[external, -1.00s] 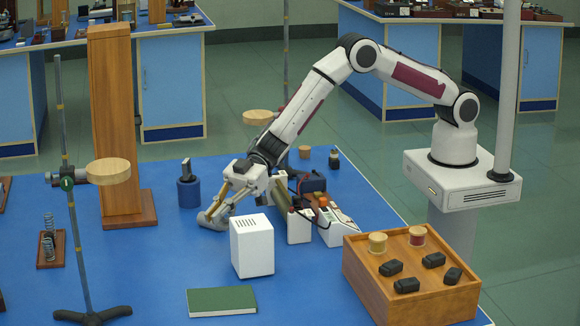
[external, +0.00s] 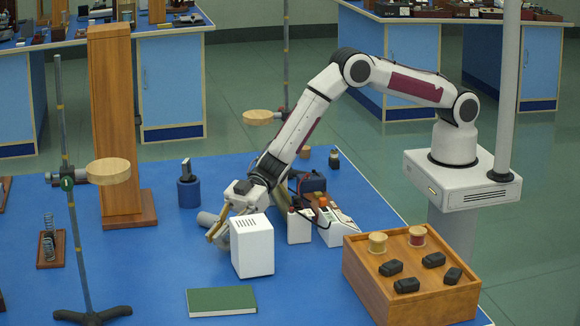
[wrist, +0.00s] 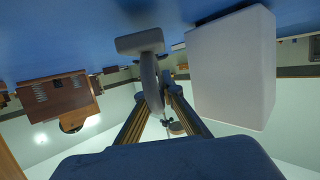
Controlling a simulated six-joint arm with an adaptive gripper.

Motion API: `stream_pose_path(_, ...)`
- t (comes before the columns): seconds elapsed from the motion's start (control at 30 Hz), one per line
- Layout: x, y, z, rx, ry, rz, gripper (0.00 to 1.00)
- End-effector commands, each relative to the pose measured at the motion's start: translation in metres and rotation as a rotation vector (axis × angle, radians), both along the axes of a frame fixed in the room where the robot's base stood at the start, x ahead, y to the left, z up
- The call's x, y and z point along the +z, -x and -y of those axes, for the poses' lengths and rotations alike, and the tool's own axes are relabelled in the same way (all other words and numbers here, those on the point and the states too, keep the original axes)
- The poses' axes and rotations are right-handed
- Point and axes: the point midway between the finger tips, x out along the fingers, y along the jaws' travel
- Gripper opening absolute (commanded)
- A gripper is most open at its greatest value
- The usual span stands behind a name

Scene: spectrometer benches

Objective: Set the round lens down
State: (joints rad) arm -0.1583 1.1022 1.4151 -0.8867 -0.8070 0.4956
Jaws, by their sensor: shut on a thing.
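The round lens (wrist: 150,75) is grey. It shows nearly edge-on in the wrist view, with a wider bar-like foot (wrist: 139,41) at its end towards the blue bench top. My gripper (wrist: 160,98) is shut on it, with a brown finger on each side. In the external view my gripper (external: 219,231) is low over the bench, just left of and behind the white box (external: 252,247). A grey end of the lens (external: 207,219) shows left of the fingers; the rest is largely hidden. I cannot tell whether its foot touches the bench.
The white box (wrist: 232,70) is close beside the lens. A green book (external: 221,301) lies in front. A blue round holder (external: 188,192) stands behind left, near a tall wooden post (external: 115,130). Small instruments (external: 325,217) crowd the right. Bench left of the gripper is clear.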

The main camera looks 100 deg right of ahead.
Motion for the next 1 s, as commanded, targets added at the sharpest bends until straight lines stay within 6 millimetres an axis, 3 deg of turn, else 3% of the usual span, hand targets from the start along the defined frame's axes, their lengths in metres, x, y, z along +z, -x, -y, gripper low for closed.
stream_pose_path(0.17, -0.013, 0.000, 0.000, 0.001, -0.001, -0.001, 0.00)
stream_pose_path(0.67, -0.017, 0.000, 0.000, 0.000, -0.001, 0.001, 0.00)
stream_pose_path(0.7, -0.016, 0.000, 0.000, 0.000, -0.001, 0.001, 0.17)
stream_pose_path(0.73, -0.016, 0.000, 0.000, 0.000, -0.001, 0.001, 0.23)
stream_pose_path(1.0, -0.016, 0.000, 0.000, 0.000, 0.000, 0.000, 0.23)
